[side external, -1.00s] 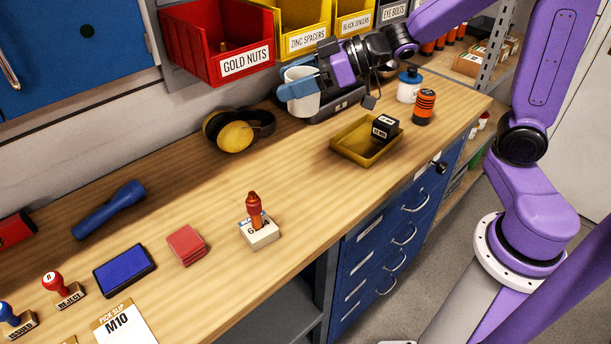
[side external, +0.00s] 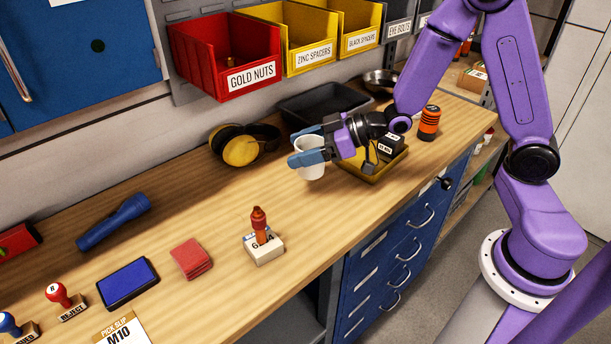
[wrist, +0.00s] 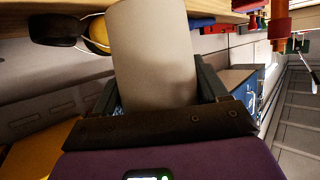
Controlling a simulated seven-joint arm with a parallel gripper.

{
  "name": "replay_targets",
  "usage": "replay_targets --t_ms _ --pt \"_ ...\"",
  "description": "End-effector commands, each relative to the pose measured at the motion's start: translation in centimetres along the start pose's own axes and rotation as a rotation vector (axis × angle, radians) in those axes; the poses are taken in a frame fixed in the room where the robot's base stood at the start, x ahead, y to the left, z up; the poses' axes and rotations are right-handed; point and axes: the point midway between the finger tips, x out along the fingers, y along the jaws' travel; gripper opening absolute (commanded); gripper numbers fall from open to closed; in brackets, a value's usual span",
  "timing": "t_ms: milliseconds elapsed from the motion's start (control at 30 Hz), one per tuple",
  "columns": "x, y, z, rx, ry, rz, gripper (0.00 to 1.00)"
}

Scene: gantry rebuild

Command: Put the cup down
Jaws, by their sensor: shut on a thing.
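A white cup (side external: 311,166) is held between the blue fingers of my gripper (side external: 307,146) in the side view. It looks close to upright over the middle of the wooden bench (side external: 200,235). I cannot tell whether its base touches the wood or hangs just above it. In the wrist view the cup (wrist: 155,55) fills the space between the fingers of my gripper (wrist: 158,85).
A yellow tray (side external: 378,178) holding a black box (side external: 391,147) sits just right of the cup, partly behind my gripper. Yellow earmuffs (side external: 241,151) lie to its left, a black tray (side external: 325,103) behind. Bare wood lies between.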

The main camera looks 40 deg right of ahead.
Motion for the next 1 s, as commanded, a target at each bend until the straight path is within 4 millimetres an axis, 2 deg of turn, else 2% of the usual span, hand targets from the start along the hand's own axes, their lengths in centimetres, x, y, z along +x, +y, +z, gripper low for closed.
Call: replay_targets --t_ms 100,333,600,1000 --pt "0.5 0.0 1.3 0.002 -0.003 0.0 0.43" --pt "1.0 0.0 2.4 0.001 0.0 0.0 0.43" --pt "2.0 0.0 4.9 0.001 -0.002 0.0 0.43" --pt "2.2 0.0 5.2 0.0 0.001 0.001 0.43"
